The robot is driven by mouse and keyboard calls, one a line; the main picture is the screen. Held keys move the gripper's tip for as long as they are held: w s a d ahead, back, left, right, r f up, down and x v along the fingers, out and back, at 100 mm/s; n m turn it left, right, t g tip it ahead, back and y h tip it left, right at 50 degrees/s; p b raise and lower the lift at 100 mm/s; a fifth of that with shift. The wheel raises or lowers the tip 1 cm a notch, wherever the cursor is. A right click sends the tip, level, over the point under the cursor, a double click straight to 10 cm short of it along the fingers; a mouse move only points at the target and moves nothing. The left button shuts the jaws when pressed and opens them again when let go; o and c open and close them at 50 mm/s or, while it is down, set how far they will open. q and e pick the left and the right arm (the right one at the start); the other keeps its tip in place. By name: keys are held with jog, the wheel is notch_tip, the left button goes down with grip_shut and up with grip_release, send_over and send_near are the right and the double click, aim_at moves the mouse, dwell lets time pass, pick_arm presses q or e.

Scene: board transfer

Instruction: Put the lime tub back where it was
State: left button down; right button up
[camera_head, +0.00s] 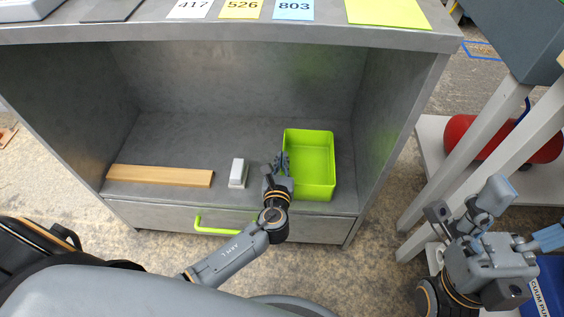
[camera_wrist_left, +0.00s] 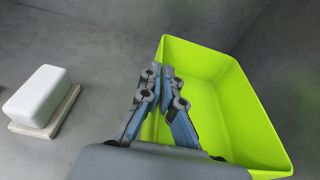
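The lime tub (camera_head: 318,190) stands upright and empty at the right of the cabinet's open shelf (camera_head: 190,140). My left gripper (camera_head: 281,162) is at the tub's left wall. In the left wrist view, my left gripper's fingers (camera_wrist_left: 164,78) come together on the rim of the tub (camera_wrist_left: 245,120), one on each side of the left wall. The lower part of that wall is hidden behind the fingers. My right gripper (camera_head: 468,205) is outside the cabinet at the right, with its fingers apart and nothing between them.
A white block on a thin base (camera_head: 238,172) stands left of my left gripper. A wooden strip (camera_head: 160,176) lies farther left near the shelf's front edge. A drawer with a green handle (camera_head: 222,228) is below. A white-legged stand with a red cylinder (camera_head: 480,138) is at the right.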

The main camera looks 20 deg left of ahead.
pick_arm(q)
jog(key=c, duration=1.5)
grip_release()
